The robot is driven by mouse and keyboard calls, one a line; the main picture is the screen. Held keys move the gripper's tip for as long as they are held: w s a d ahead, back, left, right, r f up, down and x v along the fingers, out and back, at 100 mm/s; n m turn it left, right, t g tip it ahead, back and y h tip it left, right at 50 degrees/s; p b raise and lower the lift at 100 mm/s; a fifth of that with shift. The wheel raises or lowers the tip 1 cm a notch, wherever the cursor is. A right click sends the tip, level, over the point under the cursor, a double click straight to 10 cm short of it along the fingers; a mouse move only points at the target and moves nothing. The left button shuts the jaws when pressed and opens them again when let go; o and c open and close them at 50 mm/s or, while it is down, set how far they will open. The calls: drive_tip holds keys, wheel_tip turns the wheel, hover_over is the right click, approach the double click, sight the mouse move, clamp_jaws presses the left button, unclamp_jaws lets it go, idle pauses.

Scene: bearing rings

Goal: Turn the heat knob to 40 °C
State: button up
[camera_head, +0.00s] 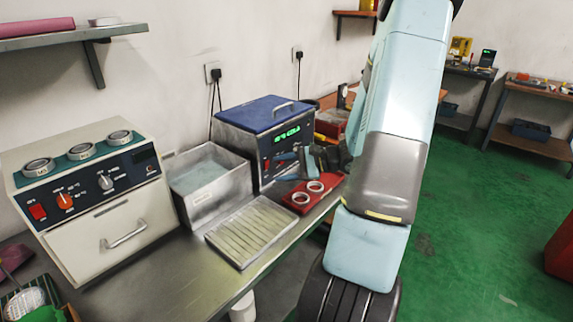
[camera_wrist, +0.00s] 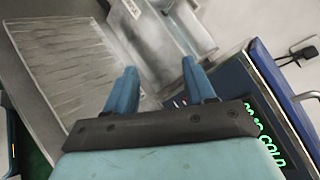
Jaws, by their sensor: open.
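A cream unit (camera_head: 95,205) stands at the left with a dark control panel. The panel carries an orange knob (camera_head: 65,201), a grey knob (camera_head: 106,183) and a red switch (camera_head: 38,212). The small markings around the knobs are too blurred to read surely, and I cannot tell which knob is the heat knob. A blue-lidded unit (camera_head: 262,120) has a lit green display, which also shows in the wrist view (camera_wrist: 265,145). My gripper (camera_head: 287,160) is in front of that unit's panel, partly hiding it. In the wrist view my gripper (camera_wrist: 160,70) is open and empty.
A metal basin (camera_head: 208,180) stands between the two units. A ribbed tray (camera_head: 252,231) lies in front of it. White rings (camera_head: 308,191) lie on a red mat (camera_head: 292,199) below my gripper. Round parts sit on top of the cream unit. Bench space in front is clear.

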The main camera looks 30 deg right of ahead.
drive_tip(key=d+f+m+t+h, duration=0.1)
drive_tip(key=d+f+m+t, duration=0.1)
drive_tip(key=d+m, duration=0.1)
drive_tip(key=d+f+m+t+h, duration=0.2)
drive_tip(key=d+f+m+t, duration=0.1)
drive_tip(key=d, duration=0.3)
drive_tip(key=d+f+m+t+h, duration=0.2)
drive_tip(key=d+f+m+t, duration=0.1)
drive_tip(key=d, duration=0.1)
drive_tip(key=shift+w+d+f, duration=0.2)
drive_tip(key=shift+w+d, duration=0.15)
drive_tip(key=shift+w, duration=0.05)
drive_tip(key=x, duration=1.3)
drive_tip(key=shift+w, duration=0.35)
clamp_jaws()
